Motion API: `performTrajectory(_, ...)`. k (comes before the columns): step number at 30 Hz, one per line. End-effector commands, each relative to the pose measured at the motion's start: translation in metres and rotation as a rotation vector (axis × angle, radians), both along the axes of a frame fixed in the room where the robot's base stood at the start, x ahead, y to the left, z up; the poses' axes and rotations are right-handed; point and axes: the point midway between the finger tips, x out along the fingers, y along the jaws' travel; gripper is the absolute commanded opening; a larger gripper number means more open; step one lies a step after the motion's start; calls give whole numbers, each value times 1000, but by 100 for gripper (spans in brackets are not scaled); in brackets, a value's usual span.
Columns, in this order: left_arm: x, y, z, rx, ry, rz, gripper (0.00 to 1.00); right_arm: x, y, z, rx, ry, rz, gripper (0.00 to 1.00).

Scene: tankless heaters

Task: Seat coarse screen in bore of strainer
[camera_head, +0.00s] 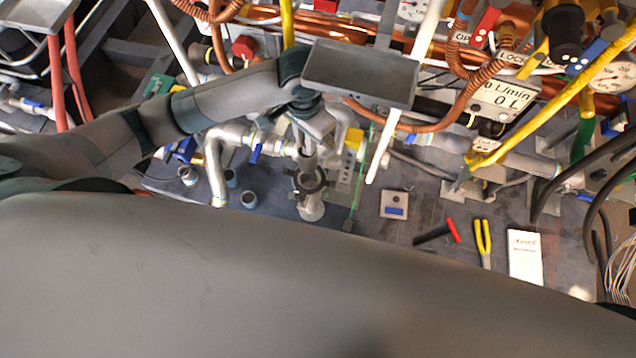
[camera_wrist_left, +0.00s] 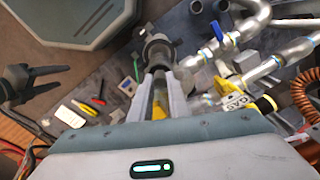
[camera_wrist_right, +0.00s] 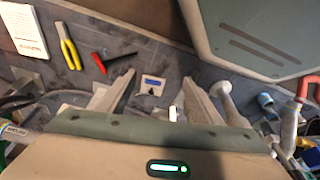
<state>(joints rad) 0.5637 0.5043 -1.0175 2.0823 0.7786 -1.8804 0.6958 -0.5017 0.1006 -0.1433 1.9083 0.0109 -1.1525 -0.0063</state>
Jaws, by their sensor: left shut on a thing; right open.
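The strainer (camera_head: 311,182) stands as an upright grey metal body with a dark ring around its top, in the middle of the head view. It also shows beyond my fingertips in the left wrist view (camera_wrist_left: 157,48). My left gripper (camera_head: 312,148) is directly above or at the strainer's top, its fingers pointing down. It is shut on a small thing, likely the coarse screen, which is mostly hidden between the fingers. I cannot tell whether it is inside the bore. My right gripper (camera_wrist_right: 160,79) is open and empty, above the bench near a small square plate.
Several small blue-grey cups (camera_head: 249,199) stand left of the strainer. The square plate with a blue label (camera_head: 394,205), red-handled tool (camera_head: 437,232), yellow pliers (camera_head: 483,243) and white card (camera_head: 524,256) lie to the right. Pipes and hoses crowd the back.

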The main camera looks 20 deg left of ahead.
Motion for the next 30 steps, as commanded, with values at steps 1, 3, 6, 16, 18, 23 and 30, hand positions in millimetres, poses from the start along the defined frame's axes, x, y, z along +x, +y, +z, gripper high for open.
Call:
performTrajectory(1, 0, -1, -2, 0, 0, -5, 0, -1, 0, 1, 0, 1, 0, 60)
performTrajectory(3, 0, -1, -3, 0, 0, -8, 0, -1, 0, 3, -1, 4, 0, 60)
performTrajectory(6, 0, -1, -2, 0, 0, -9, 0, -1, -1, 3, -1, 4, 0, 60)
performTrajectory(16, 0, -1, -9, -1, 0, -7, 0, 0, 0, 5, -1, 1, 0, 60)
performTrajectory(18, 0, -1, -17, 0, 1, -6, 0, 0, 0, 8, -1, 0, 0, 60)
performTrajectory(23, 0, -1, -46, 1, 2, -6, 0, 0, 0, 22, -1, -3, -1, 60)
performTrajectory(30, -1, 0, -99, 2, 2, -7, 0, -4, 0, 49, -3, -7, -2, 60)
